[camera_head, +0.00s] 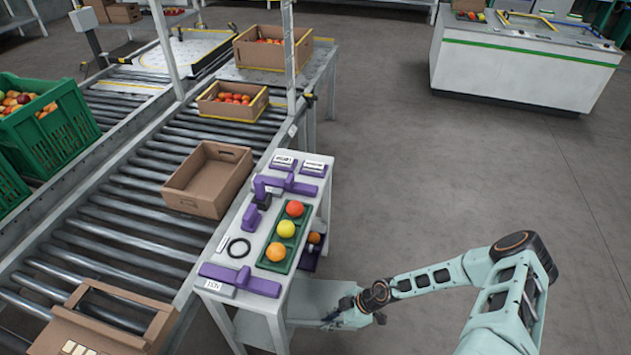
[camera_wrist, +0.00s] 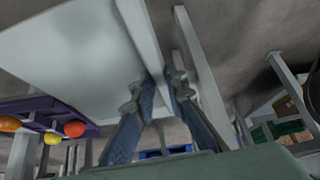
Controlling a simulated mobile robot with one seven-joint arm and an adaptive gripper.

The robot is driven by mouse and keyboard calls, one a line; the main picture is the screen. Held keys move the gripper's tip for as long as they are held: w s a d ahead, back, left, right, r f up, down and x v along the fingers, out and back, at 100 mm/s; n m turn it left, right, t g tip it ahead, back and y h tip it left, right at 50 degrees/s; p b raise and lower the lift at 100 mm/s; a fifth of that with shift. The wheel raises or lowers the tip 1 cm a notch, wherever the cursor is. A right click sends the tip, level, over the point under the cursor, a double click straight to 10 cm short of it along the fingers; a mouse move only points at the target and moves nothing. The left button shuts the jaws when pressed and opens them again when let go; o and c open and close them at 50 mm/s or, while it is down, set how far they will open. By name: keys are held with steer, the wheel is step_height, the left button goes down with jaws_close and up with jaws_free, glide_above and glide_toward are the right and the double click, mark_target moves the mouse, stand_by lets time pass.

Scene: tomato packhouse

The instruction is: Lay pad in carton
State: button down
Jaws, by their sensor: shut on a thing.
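An empty brown carton (camera_head: 192,203) stands open on the roller conveyor in the head view. My gripper (camera_head: 332,320) is low beside the white stand, well to the right of and below the carton. In the wrist view my gripper's blue fingers (camera_wrist: 157,88) close around the edge of a thin pale sheet (camera_wrist: 146,45), which I take to be the pad. In the head view a pale flat panel (camera_head: 318,297) lies at the gripper; I cannot tell where pad and lower shelf part.
The white stand (camera_head: 235,225) carries purple fixtures, a black ring and a green tray (camera_head: 273,256) with several fruits. Another carton (camera_head: 145,335) is at the front left, and a tomato-filled carton (camera_head: 215,109) sits farther back.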

steer(key=shift+w+a, duration=0.1)
steer(key=shift+a, duration=0.45)
steer(key=shift+d, duration=0.1)
